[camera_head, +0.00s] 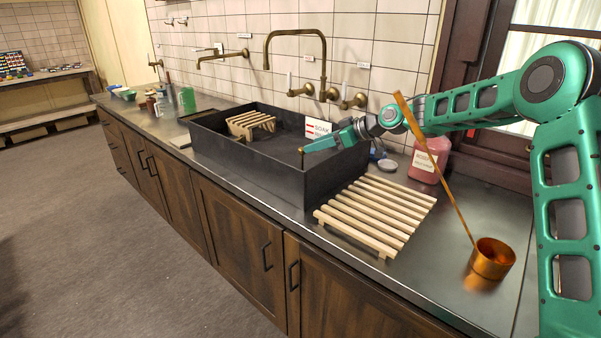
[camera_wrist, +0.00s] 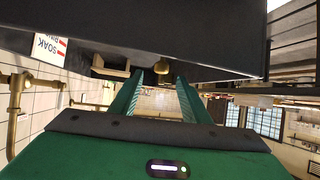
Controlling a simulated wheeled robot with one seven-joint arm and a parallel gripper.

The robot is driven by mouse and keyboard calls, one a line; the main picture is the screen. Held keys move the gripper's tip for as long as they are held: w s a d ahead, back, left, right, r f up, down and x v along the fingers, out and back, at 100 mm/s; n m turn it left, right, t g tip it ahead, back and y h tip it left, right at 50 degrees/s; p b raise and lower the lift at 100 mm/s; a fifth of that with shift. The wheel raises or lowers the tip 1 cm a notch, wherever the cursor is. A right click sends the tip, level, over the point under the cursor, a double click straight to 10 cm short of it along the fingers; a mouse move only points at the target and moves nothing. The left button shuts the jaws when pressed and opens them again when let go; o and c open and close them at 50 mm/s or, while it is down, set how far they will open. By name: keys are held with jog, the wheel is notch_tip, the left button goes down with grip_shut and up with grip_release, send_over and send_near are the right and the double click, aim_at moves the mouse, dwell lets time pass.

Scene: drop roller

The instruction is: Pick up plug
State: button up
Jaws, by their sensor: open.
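A small brass-coloured piece, which looks like the plug (camera_head: 301,152), shows at the tip of my gripper (camera_head: 306,149) over the dark sink (camera_head: 250,150). In the wrist view the plug (camera_wrist: 163,69) is just beyond and between the two green fingertips (camera_wrist: 163,78), against the dark sink wall (camera_wrist: 215,55). The fingers are apart, with a gap between them. I cannot tell whether they touch the plug. Its lower part is hard to make out.
A wooden slatted rack (camera_head: 375,215) lies on the counter right of the sink. A copper ladle (camera_head: 492,260) with a long upright handle stands farther right. A pink bottle (camera_head: 429,160) is behind the rack. Brass taps (camera_head: 323,70) rise behind the sink.

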aim_at(302, 150)
jog(key=shift+x, duration=3.4)
jog(key=shift+d+f, duration=0.1)
grip_shut()
